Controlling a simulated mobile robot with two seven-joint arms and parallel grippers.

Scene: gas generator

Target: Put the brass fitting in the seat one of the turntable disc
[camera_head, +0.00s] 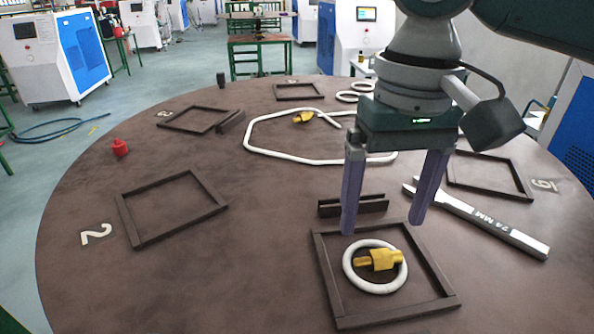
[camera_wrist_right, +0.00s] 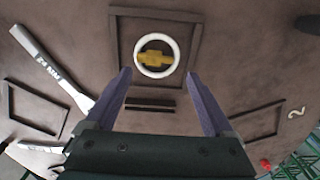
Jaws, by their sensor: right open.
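A yellow brass fitting (camera_head: 380,260) lies inside a white ring (camera_head: 347,268) within the nearest dark square frame (camera_head: 330,290) on the brown turntable disc (camera_head: 240,270). No number shows beside this frame. In the right wrist view the fitting (camera_wrist_right: 155,58) and ring (camera_wrist_right: 137,66) sit inside the frame, ahead of the fingers. My right gripper (camera_head: 383,226) is open and empty above the far side of this frame, apart from the fitting. A second brass fitting (camera_head: 303,117) lies at the white tube loop (camera_head: 262,152) further back. My left gripper is not in view.
A short slotted dark block (camera_head: 352,206) stands behind the nearest frame. A 24 MM wrench (camera_head: 490,222) lies at the right. Other square frames include one by the 2 (camera_head: 170,208). A red part (camera_head: 120,148) stands at the left. The front left disc is clear.

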